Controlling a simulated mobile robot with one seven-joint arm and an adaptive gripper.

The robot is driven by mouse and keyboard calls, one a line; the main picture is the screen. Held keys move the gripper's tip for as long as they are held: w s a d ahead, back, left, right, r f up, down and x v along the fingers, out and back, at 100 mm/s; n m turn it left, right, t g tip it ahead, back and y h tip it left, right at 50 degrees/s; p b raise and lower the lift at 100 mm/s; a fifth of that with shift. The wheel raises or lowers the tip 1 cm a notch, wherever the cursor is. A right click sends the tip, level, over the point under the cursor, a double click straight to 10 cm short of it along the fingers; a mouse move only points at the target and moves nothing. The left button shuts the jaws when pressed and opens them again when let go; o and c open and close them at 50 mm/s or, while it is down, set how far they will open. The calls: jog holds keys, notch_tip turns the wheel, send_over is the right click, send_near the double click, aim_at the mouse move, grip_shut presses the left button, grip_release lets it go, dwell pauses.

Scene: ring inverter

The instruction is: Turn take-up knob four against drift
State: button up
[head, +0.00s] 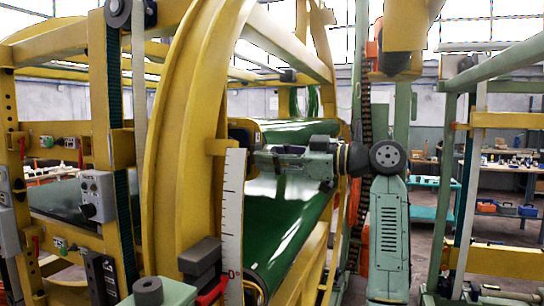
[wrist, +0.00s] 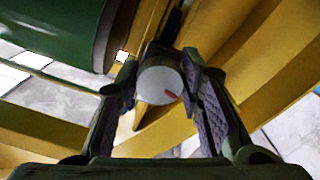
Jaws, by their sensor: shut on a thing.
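In the wrist view a round pale grey knob (wrist: 158,80) with a red mark at its lower right sits between the fingers of my gripper (wrist: 160,88). The fingers close on it from left and right. The red mark points down and to the right. I cannot read any number that says which knob it is. In the head view my green arm reaches left to the yellow ring frame (head: 170,150). There the fingertips and the knob are hidden behind the frame and the white scale (head: 232,215).
A green belt roller (wrist: 60,30) lies close by at the upper left of the wrist view. The green belt (head: 285,215) runs below my arm in the head view. A grey control box (head: 97,195) stands at the left. Workbenches are at the back right.

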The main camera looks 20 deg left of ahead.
jog(key=m, duration=0.5)
jog(key=shift+m, duration=0.3)
jog(key=m, duration=0.6)
jog(key=shift+s, duration=0.1)
jog(key=m, duration=0.6)
jog(key=shift+m, duration=0.3)
jog(key=m, duration=0.5)
jog(key=shift+r+m, duration=0.1)
jog(key=shift+m, duration=0.2)
jog(key=o, duration=1.2)
jog(key=shift+d, duration=0.15)
